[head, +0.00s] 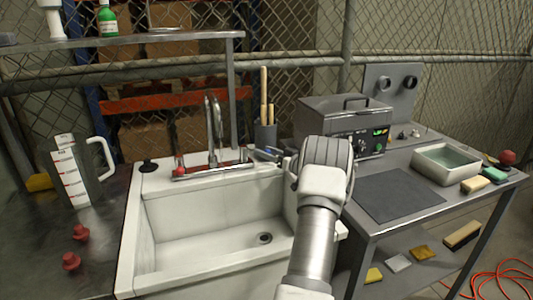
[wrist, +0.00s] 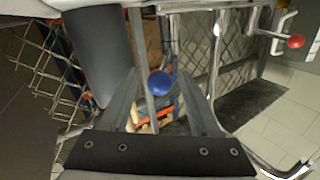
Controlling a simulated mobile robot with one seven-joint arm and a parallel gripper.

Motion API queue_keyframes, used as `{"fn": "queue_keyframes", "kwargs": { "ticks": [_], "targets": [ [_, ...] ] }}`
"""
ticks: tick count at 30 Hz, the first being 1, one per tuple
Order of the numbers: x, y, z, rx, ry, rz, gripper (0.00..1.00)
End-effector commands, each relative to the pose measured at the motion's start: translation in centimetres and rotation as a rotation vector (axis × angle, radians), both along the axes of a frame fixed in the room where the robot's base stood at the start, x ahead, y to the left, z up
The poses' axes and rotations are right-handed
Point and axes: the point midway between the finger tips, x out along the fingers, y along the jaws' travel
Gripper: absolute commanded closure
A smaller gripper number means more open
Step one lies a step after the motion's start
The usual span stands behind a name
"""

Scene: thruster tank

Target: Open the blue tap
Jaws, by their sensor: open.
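The blue tap's round knob (wrist: 160,84) shows in the wrist view, in the gap between the two fingers of my gripper (wrist: 162,92). The fingers stand apart on either side of it; I cannot tell whether either touches it. In the head view my gripper (head: 266,154) reaches in from the right, by the right end of the faucet, and mostly hides the blue knob. The red tap knob (head: 179,170) is at the left end of the faucet (head: 212,140), and shows at the right of the wrist view (wrist: 296,41).
The white sink (head: 165,225) is empty below the faucet. A dark holder (head: 265,137) with wooden handles stands just behind my gripper. A measuring jug (head: 75,172) is at the left, a grey machine (head: 343,122) and a tray (head: 447,163) at the right.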

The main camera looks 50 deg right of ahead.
Motion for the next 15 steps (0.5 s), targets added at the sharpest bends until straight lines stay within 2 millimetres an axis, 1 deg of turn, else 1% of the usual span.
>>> {"fn": "queue_keyframes", "kwargs": {
  "ticks": [5,7,8,9,15],
  "targets": [
    [0.0,0.0,3.0,-0.004,-0.001,0.001,0.37],
    [0.0,0.0,4.7,-0.005,-0.002,0.000,0.37],
    [-1.0,-0.3,4.7,-0.002,0.000,-0.004,0.37],
    [-1.9,-0.5,5.3,-0.002,0.000,-0.003,0.37],
    [-6.1,-1.3,7.8,-0.002,0.000,-0.003,0.37]
  ]
}}
